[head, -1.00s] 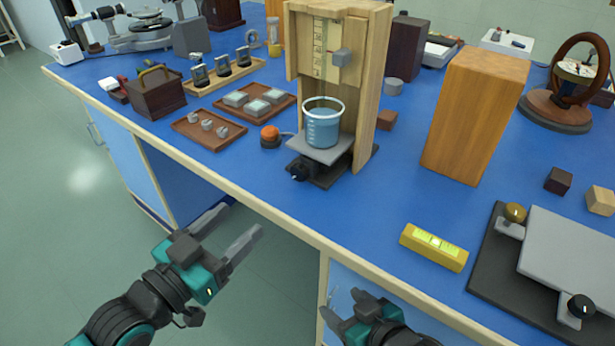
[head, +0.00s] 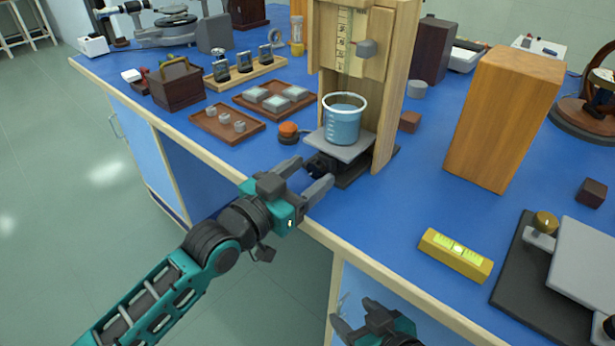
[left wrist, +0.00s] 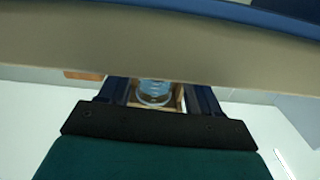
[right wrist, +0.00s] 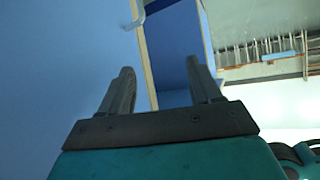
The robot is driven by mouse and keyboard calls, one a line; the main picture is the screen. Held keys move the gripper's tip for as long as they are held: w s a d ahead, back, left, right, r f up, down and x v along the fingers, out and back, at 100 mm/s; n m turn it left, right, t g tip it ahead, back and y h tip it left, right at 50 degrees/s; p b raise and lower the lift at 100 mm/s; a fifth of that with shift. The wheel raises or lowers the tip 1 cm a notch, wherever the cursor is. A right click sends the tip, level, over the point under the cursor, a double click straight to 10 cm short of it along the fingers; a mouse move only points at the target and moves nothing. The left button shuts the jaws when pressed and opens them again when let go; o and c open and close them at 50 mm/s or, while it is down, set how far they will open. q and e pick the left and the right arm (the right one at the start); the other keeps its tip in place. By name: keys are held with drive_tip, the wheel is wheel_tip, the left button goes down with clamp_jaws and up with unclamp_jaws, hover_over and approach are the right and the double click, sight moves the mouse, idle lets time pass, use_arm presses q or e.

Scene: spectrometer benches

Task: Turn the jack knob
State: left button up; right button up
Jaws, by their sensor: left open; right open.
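The jack (head: 352,172) stands at the front of the wooden frame (head: 400,90), with a beaker of blue liquid (head: 342,124) on its grey plate. Its dark knob (head: 319,164) faces the bench's front edge and is partly hidden. My left gripper (head: 312,173) is open, its fingertips on either side of the knob in the head view; I cannot tell if they touch it. In the left wrist view the beaker (left wrist: 155,92) shows between the fingers, while the knob cannot be made out. My right gripper (head: 348,308) is open and empty, low before the bench front; its fingers (right wrist: 160,85) face blue panels.
An orange button (head: 288,131) sits just left of the jack. Trays with small pieces (head: 212,135) lie farther left. A yellow level (head: 456,255) and a tall wooden block (head: 500,115) stand to the right. The bench edge (head: 230,180) runs beneath my left arm.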

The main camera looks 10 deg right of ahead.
use_arm(q)
drive_tip(key=shift+w+d, duration=0.15)
drive_tip(key=shift+d, duration=0.1)
drive_tip(key=shift+c, duration=0.4)
drive_tip(key=c, duration=1)
drive_tip(key=shift+o, duration=0.2)
drive_tip(key=shift+r+n+p, duration=0.1)
drive_tip(key=shift+n+p, duration=0.35)
drive_tip(key=shift+n, duration=0.05)
drive_tip(key=o, duration=1)
drive_tip(key=shift+o, duration=0.2)
drive_tip(key=shift+a, duration=0.1)
